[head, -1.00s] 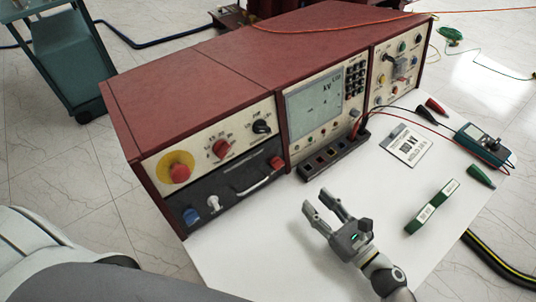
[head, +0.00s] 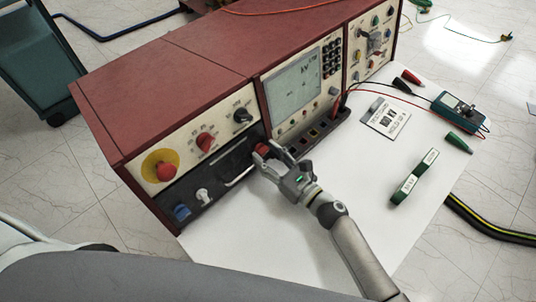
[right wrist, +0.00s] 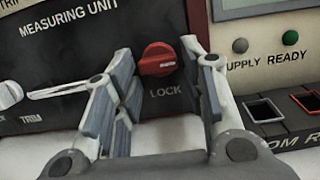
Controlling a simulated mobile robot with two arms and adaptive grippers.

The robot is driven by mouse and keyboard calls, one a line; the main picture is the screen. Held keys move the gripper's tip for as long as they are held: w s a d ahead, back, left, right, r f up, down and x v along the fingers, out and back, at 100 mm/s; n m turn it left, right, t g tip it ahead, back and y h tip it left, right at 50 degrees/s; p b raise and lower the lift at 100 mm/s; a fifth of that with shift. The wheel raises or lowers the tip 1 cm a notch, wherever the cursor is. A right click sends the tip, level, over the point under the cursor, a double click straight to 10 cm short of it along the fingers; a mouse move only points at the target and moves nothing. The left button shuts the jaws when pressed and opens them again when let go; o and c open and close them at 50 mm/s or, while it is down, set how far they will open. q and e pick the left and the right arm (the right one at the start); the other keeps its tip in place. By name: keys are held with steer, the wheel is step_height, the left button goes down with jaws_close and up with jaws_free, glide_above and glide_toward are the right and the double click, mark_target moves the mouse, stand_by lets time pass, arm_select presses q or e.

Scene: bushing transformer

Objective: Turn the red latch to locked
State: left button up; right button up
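The red latch (right wrist: 157,60) is a round knob with a raised bar on the dark lower panel (right wrist: 60,60), above the word LOCK. Its bar lies roughly level, slightly tilted, in the right wrist view. In the head view the latch (head: 262,150) sits at the panel's right end, partly behind my fingers. My right gripper (head: 268,158) is open in front of it. In the right wrist view the right gripper's fingers (right wrist: 158,85) stand on either side of the latch, with visible gaps, not closed on it. My left gripper is not in view.
The dark panel also has a white handle (head: 239,176), a white knob (head: 203,196) and a blue knob (head: 181,211). A red emergency button (head: 166,171) sits above. A row of sockets (head: 318,134) lies to the right. A meter (head: 458,113) and a green-white block (head: 414,176) lie on the white tabletop.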

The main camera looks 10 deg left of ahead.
steer(key=c, duration=0.7)
steer(key=shift+c, duration=0.2)
